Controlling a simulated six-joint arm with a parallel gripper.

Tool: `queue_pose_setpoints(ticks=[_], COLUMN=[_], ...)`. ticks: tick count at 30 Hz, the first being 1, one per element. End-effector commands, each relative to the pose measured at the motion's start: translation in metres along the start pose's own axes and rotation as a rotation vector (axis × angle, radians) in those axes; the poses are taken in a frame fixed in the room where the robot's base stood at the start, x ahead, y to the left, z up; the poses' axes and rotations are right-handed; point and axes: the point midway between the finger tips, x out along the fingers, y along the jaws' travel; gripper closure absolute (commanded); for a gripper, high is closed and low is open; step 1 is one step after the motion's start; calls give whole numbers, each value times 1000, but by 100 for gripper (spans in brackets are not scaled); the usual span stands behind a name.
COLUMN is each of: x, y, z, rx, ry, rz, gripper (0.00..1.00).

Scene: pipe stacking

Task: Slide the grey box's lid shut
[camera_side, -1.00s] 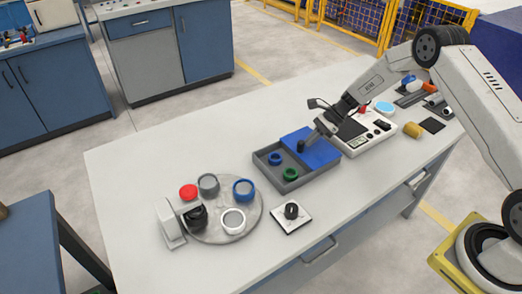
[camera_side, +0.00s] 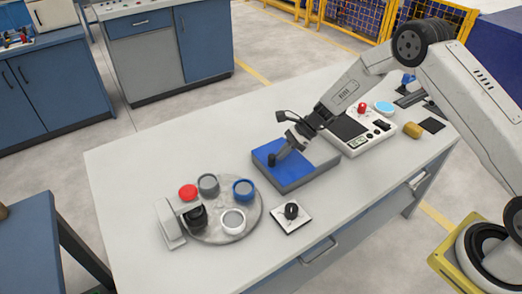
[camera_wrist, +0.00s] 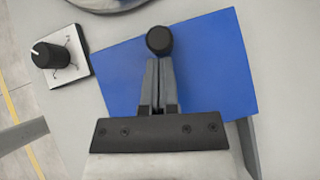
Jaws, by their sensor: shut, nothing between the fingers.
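The grey box (camera_side: 294,184) stands on the table, left of the white device. In the wrist view the blue lid (camera_wrist: 215,60) fills the middle, and the shut fingertips of my gripper (camera_wrist: 160,60) are right behind the black knob (camera_wrist: 159,40). A strip of the grey box (camera_wrist: 248,145) shows beside the lid.
A round tray (camera_side: 216,236) with several coloured rings and a white stand (camera_side: 169,224) is left of the box. A white plate with a black knob (camera_side: 291,213) is in front. A white device (camera_side: 362,130) is at right. The table's front left is clear.

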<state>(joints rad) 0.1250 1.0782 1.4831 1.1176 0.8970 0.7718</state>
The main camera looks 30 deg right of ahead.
Motion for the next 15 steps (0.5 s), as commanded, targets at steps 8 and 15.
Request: queue_pose_setpoints(ticks=[8,15], x=[-3,-26], y=[2,0], z=[-3,-26], rx=[-2,2], ry=[-7,-3], rz=[8,0], gripper=[100,100])
